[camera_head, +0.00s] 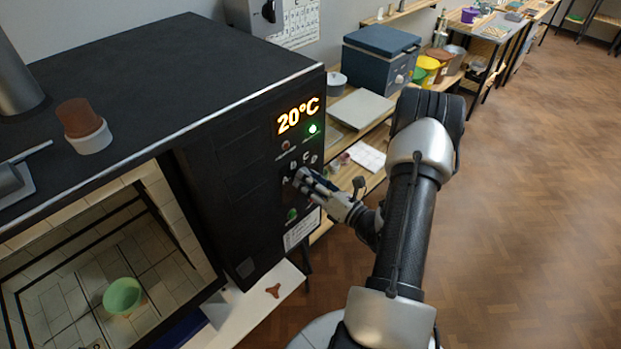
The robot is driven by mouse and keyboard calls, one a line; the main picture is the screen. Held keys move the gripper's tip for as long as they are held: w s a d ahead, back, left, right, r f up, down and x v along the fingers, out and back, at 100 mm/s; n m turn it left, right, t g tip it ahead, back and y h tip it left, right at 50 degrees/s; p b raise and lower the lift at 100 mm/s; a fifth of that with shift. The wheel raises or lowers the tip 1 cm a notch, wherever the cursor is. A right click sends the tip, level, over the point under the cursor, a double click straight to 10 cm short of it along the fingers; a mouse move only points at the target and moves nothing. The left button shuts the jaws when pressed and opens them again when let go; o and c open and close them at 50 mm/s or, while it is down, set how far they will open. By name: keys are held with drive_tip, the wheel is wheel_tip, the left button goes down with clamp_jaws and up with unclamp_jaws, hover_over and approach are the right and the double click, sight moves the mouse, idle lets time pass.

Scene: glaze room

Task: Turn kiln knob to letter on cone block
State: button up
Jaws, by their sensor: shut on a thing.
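The black kiln (240,190) stands at the left with its front panel facing my arm. My gripper (303,178) is at the panel, shut on the kiln knob, which its fingers mostly hide. White letters sit around the knob; A is at its left, with B and C above, and another mark at the right is too small to read surely. The knob's pointer direction cannot be told. A small dark block (96,346) shows partly at the bottom edge inside the kiln; I cannot tell if it is the cone block, and no letter is readable on it.
The display (298,115) reads 20°C, with a lit green lamp (312,128) below. A green button (292,214) sits under the knob. A green bowl (122,296) stands in the open kiln chamber. Shelves (372,180) lie behind my arm; the wooden floor (530,200) at right is clear.

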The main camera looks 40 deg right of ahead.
drive_tip(key=shift+w+r+m, duration=0.1)
drive_tip(key=shift+r+m, duration=0.15)
drive_tip(key=shift+m, duration=0.35)
drive_tip(key=shift+p, duration=0.35)
drive_tip(key=o, duration=1.1)
drive_tip(key=shift+w+f, duration=0.15)
drive_tip(key=shift+f, duration=0.05)
drive_tip(key=s, duration=0.8)
drive_tip(key=s+d, duration=0.1)
drive_tip(key=s, duration=0.3)
drive_tip(key=shift+s, duration=0.1)
